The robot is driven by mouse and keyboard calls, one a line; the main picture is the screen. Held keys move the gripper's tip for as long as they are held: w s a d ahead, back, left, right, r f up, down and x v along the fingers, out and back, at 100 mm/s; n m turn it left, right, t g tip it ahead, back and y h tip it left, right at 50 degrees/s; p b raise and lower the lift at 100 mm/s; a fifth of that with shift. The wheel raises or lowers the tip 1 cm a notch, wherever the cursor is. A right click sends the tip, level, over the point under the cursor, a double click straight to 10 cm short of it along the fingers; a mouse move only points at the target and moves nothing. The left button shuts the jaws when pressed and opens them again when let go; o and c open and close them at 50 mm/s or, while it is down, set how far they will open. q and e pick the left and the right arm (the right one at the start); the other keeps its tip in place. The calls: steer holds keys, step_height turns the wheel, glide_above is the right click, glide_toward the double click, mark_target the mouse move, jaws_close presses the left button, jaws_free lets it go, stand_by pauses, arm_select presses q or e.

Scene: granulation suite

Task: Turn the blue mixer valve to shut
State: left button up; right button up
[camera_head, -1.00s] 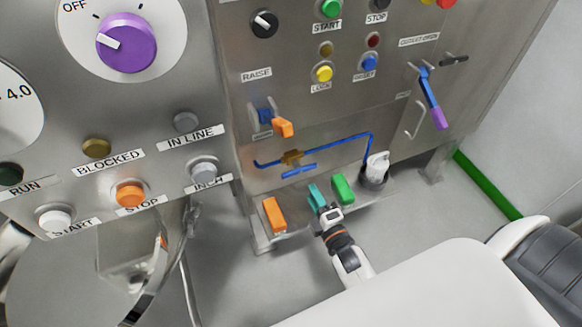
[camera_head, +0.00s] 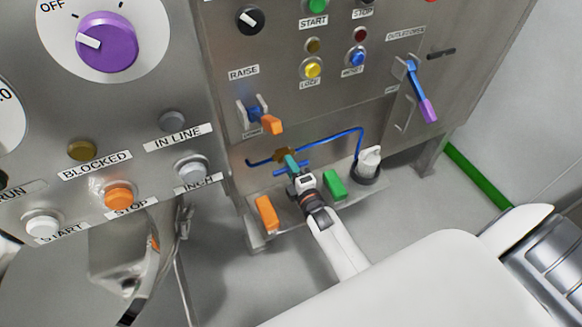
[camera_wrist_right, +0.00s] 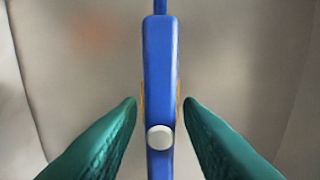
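The blue valve handle (camera_head: 277,174) lies on the steel panel just below its brass body (camera_head: 282,154), roughly parallel to the blue pipe (camera_head: 335,136). My right gripper (camera_head: 291,164) has its teal fingertips at the handle and covers part of it in the head view. In the right wrist view the handle (camera_wrist_right: 160,70) runs upright between the two teal fingers (camera_wrist_right: 160,103), one on each side. Gaps show on both sides, so the gripper is open. A pale round spot (camera_wrist_right: 159,138) is on the handle. My left gripper is not in view.
An orange pedal (camera_head: 266,214) and a green pedal (camera_head: 334,184) flank my right wrist. A white knob in a dark cup (camera_head: 368,163) stands to the right. An orange-tipped lever (camera_head: 270,124) sticks out above the valve. A blue and purple lever (camera_head: 422,92) is farther right.

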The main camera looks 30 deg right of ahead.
jaws_close()
steer(key=shift+m, duration=0.4)
steer(key=m, duration=0.2)
steer(key=shift+m+p, duration=0.3)
steer(key=shift+m, duration=0.1)
steer(key=m, duration=0.3)
steer(key=shift+m, duration=0.4)
steer(key=m+p, duration=0.1)
steer(key=m, duration=0.9)
steer(key=shift+f+m, duration=0.1)
steer(key=shift+m, duration=0.3)
